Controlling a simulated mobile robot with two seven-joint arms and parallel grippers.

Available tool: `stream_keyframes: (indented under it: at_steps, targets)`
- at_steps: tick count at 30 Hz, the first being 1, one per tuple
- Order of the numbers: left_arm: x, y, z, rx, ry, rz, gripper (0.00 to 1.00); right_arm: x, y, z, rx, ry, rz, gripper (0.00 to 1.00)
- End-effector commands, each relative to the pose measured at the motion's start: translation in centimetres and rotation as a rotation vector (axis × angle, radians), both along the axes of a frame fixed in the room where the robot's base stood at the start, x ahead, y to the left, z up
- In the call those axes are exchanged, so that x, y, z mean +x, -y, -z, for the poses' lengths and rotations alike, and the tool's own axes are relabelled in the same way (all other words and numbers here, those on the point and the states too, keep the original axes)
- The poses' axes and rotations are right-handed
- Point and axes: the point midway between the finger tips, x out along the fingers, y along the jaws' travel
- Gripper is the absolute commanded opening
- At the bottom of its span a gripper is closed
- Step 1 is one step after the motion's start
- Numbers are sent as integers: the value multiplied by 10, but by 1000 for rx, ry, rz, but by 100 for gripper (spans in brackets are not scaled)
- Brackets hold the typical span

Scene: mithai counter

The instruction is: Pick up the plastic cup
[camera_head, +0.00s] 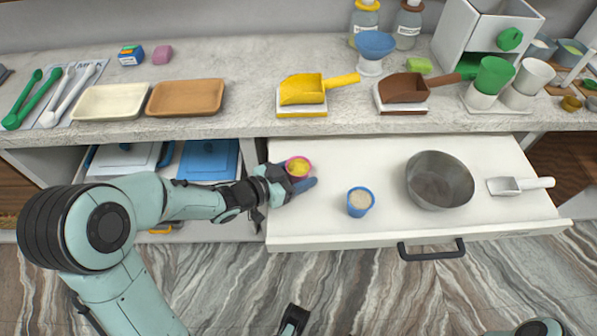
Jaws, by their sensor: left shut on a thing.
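A small pink-rimmed plastic cup (298,168) with yellow contents is at the left end of the open white drawer. My left gripper (300,182) reaches in from the left and is shut on this cup. The fingers hide its lower part, and I cannot tell whether it touches the drawer floor. A blue cup (360,203) with pale contents stands upright in the drawer, to the right of the gripper and apart from it. A dark piece (293,320) at the bottom edge seems to be part of my right gripper; its jaws do not show clearly.
The drawer (320,225) also holds a steel bowl (440,180) and a metal scoop (520,185). The counter above carries trays, a yellow scoop (305,90), a brown scoop (405,88), and green and white cups at right. Blue-lidded containers (208,160) sit left of the drawer.

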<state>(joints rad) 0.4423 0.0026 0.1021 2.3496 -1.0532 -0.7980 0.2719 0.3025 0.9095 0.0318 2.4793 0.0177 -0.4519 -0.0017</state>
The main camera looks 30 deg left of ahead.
Motion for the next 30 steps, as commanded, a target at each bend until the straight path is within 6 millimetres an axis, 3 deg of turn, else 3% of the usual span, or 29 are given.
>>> stream_keyframes:
  at_steps: [5,11,14,24,30]
  targets:
    - [0,0,-3,0,1,0,28,-1,0,-1,1,-2,-1,43]
    - [0,0,-25,2,5,1,28,-7,-3,-11,8,-20,-7,43]
    - [0,0,-46,3,8,2,28,-13,-4,-20,14,-37,-14,43]
    - [0,0,-145,3,8,1,28,-28,-5,-56,23,-94,-26,43]
    - [0,0,-183,1,5,1,28,-32,-5,-72,25,-115,-31,43]
